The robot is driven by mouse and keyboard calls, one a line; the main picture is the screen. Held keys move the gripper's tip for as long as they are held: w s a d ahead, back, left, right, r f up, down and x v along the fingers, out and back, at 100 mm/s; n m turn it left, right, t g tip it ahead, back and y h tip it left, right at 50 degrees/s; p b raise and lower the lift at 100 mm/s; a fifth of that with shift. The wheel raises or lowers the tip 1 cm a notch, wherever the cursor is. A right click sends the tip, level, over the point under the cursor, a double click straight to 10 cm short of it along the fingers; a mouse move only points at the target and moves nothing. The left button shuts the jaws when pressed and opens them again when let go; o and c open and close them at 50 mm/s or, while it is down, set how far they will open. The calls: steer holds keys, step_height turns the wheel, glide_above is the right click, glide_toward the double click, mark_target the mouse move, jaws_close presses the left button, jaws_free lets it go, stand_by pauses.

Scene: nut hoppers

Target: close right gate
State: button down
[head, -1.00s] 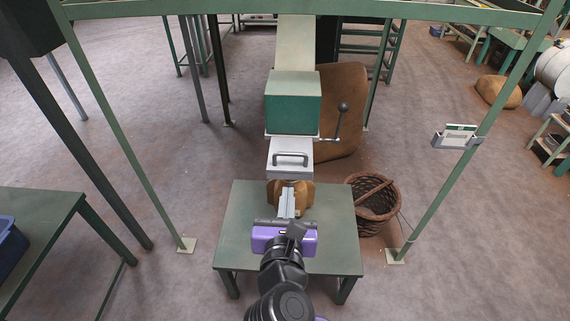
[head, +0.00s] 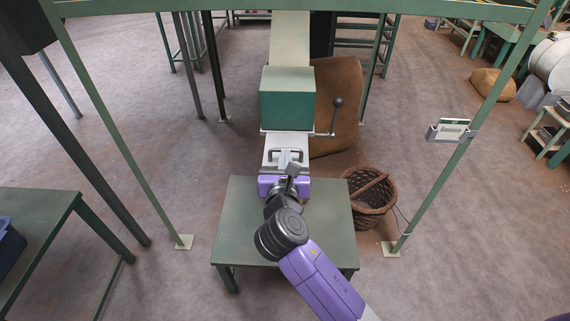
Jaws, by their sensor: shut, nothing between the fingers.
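One hopper gate shows in the head view: a pale grey slide plate (head: 270,143) with a dark bar handle, sticking out toward me from under a green hopper box (head: 287,97). My gripper (head: 290,160), with a purple body and grey fingers, is at the front of the plate, over or beside the handle. The fingers are shut and empty. They partly hide the handle and the plate's front end, so I cannot tell whether they touch.
A green table (head: 235,215) stands below my arm. A wicker basket (head: 370,198) is on the floor to its right. A lever with a dark knob (head: 337,103) sticks out right of the hopper.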

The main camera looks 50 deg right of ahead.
steer(key=shift+d, duration=0.1)
steer(key=p, duration=0.4)
glide_toward(287, 134)
steer(key=w+d+r, duration=0.2)
steer(key=d+r, duration=0.1)
steer(key=shift+w+r, duration=0.1)
steer(key=shift+w, duration=0.05)
steer(key=shift+d, duration=0.1)
steer(key=shift+d+r, duration=0.1)
steer(key=shift+r, duration=0.05)
